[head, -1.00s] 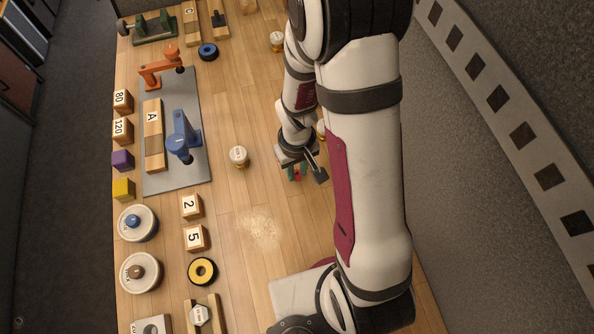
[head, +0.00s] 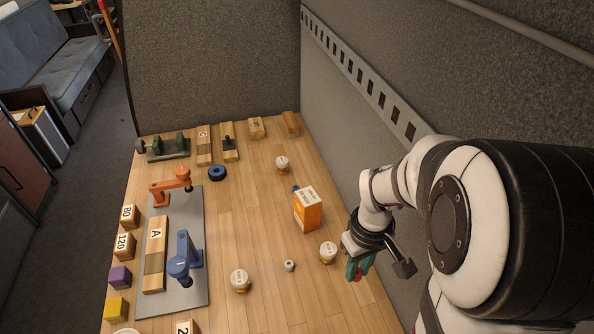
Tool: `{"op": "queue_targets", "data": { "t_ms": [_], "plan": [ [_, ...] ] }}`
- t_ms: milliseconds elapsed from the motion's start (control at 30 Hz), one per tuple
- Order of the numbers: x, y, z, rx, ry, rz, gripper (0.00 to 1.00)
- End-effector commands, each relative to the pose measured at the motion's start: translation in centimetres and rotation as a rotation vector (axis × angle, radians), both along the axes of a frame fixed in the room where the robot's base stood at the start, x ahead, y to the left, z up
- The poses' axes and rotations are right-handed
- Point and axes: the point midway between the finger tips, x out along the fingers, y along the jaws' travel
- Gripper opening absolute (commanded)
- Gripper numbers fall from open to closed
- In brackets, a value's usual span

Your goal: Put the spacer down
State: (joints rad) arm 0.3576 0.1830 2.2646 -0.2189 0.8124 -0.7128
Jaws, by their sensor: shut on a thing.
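My gripper (head: 358,270) hangs over the right side of the wooden table, just right of and nearer than a white-topped jar (head: 328,252). Its teal fingertips are shut on a small red piece (head: 358,273), which I take to be the spacer. The fingers hide most of it, so its shape is unclear. I cannot tell from this angle whether it touches the table. A small grey ring (head: 289,265) lies apart on the table to the left.
An orange and white box (head: 308,209) stands behind the jar. Another jar (head: 240,281) stands left of the grey ring. A grey mat (head: 196,212) carries orange and blue clamps. A grey wall panel (head: 355,150) rises along the table's right edge. Bare wood lies mid-table.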

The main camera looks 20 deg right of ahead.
Motion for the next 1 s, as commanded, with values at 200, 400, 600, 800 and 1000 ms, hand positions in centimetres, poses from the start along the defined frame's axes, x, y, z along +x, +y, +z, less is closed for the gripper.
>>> {"op": "queue_targets", "data": {
  "t_ms": [200, 400, 600, 800, 1000],
  "plan": [
    [10.4, -0.8, 3.5, -0.011, 0.008, -0.026, 0.00],
    [19.6, 0.8, 7.1, -0.013, 0.006, -0.089, 0.00],
    [23.3, 2.8, 9.0, 0.000, -0.003, -0.140, 0.00],
    [23.6, 3.1, 5.3, 0.002, 0.000, -0.148, 0.00],
    [23.6, 3.1, 1.3, 0.002, -0.002, -0.148, 0.00]
  ]
}}
